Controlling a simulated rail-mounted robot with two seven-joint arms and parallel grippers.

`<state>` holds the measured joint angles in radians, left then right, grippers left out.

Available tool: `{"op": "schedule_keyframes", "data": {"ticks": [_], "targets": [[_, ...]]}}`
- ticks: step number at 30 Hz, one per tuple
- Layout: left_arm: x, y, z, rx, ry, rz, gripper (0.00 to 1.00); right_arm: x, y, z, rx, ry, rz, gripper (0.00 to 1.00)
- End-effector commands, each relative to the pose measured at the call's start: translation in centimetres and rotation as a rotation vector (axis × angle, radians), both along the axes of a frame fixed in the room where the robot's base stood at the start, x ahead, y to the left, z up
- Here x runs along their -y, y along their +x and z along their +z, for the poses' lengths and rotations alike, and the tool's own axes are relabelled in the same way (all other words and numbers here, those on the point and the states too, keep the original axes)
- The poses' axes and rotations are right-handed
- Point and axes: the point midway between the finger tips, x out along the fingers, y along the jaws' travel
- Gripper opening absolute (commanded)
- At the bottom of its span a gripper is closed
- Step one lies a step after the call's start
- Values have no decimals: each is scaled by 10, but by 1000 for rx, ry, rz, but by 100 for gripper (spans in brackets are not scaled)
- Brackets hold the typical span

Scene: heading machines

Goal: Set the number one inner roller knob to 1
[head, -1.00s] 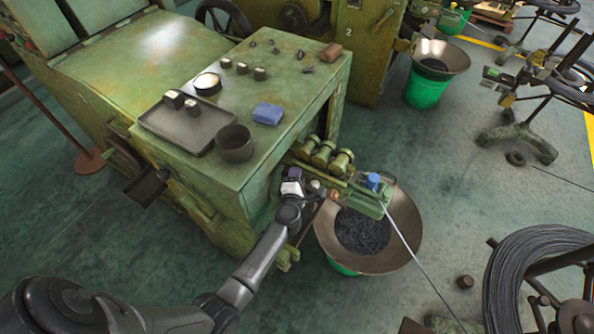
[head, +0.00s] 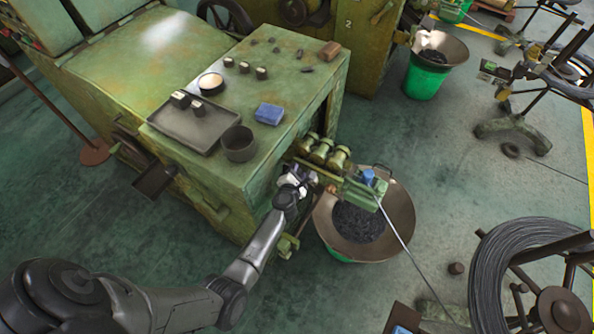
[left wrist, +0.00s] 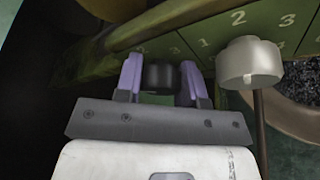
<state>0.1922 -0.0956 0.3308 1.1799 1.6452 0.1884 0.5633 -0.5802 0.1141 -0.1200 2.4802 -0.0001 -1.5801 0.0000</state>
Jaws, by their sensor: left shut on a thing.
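In the left wrist view, a dark round knob (left wrist: 162,77) sits between the two purple fingers of my left gripper (left wrist: 160,80), which is shut on it. A pale metal knob (left wrist: 249,62) stands to its right, apart from the fingers. A green panel with numbers (left wrist: 225,35) lies behind the knobs; a clear 1, 2 and 3 show above the pale knob, while the marks behind the dark knob are mostly hidden. In the head view my left gripper (head: 294,179) is at the green roller unit (head: 324,152) on the machine's side. The knobs are too small to read there.
The green machine top (head: 285,70) carries a tray (head: 188,133), a dark cup (head: 238,143) and a blue block (head: 269,114). A wide pan (head: 400,210) of dark pieces stands below the roller unit. A thin wire (head: 395,230) runs from the unit toward a wire coil (head: 500,265).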

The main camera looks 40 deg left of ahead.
Motion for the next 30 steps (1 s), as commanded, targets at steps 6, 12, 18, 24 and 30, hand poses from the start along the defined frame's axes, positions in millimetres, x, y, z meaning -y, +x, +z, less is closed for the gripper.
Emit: {"op": "schedule_keyframes", "data": {"ticks": [6, 12, 18, 24, 30], "targets": [[0, 0, 0, 2, -2, -2, 12, 0, 0, 0, 0, 0, 0, 0], [0, 0, 0, 2, -1, -1, 44, 1, 0, 0, -1, -3, 2, 0], [0, 0, 0, 1, 0, -1, 62, 3, 0, 0, -1, -10, 6, 0], [0, 0, 0, 0, 0, 0, 62, 3, 0, 0, 0, -11, 7, 0], [0, 0, 0, 0, 1, 0, 62, 3, 0, 0, -1, -10, 6, 0]]}}
